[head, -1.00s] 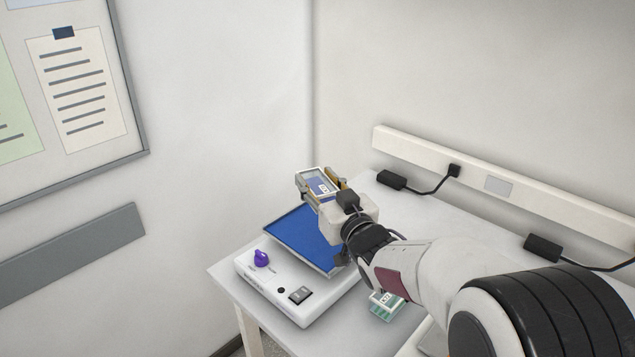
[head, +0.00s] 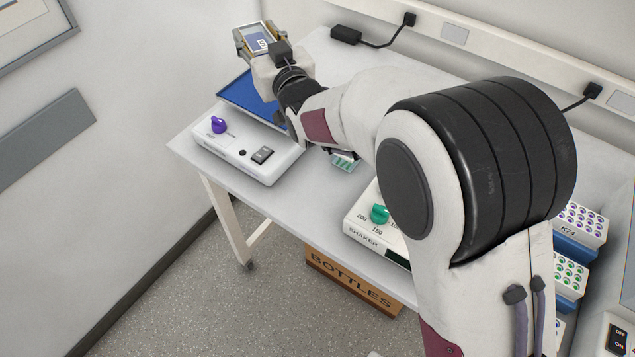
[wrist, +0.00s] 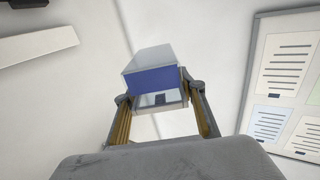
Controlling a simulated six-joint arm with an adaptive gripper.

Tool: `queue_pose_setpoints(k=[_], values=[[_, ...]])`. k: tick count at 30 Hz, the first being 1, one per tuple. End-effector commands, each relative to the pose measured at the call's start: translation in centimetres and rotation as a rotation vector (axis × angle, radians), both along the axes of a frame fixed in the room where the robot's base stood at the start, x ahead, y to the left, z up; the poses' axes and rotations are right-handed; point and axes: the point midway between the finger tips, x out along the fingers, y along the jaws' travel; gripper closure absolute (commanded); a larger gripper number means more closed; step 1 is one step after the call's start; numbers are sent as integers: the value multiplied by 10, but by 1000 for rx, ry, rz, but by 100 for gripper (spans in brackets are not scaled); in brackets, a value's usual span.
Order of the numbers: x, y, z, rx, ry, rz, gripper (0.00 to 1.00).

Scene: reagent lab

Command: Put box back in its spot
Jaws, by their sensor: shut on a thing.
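My gripper (head: 255,42) is at the upper left of the head view, raised above the blue platform of a white device. It is shut on a small box (head: 259,41) with a blue panel and a pale label. In the wrist view the box (wrist: 153,80) shows a blue side and a whitish top, held between the two fingers (wrist: 160,118). The box is clear of any surface there, with wall behind it.
The blue-topped device (head: 243,148) with a purple knob stands on the table's left end. A small green-and-white item (head: 344,162) lies partly under my arm. A shaker (head: 367,226) and vial racks (head: 582,226) are to the right. A bottles crate (head: 352,280) is under the table.

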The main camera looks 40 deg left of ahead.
Motion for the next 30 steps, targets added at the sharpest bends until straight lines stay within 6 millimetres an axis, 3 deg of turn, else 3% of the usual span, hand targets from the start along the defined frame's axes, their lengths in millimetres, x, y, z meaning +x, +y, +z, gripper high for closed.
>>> queue_pose_setpoints(k=[16, 30], values=[[-15, -15, -6, 0, 0, -190, 90], [-26, -48, -26, -2, -1, -402, 90]])
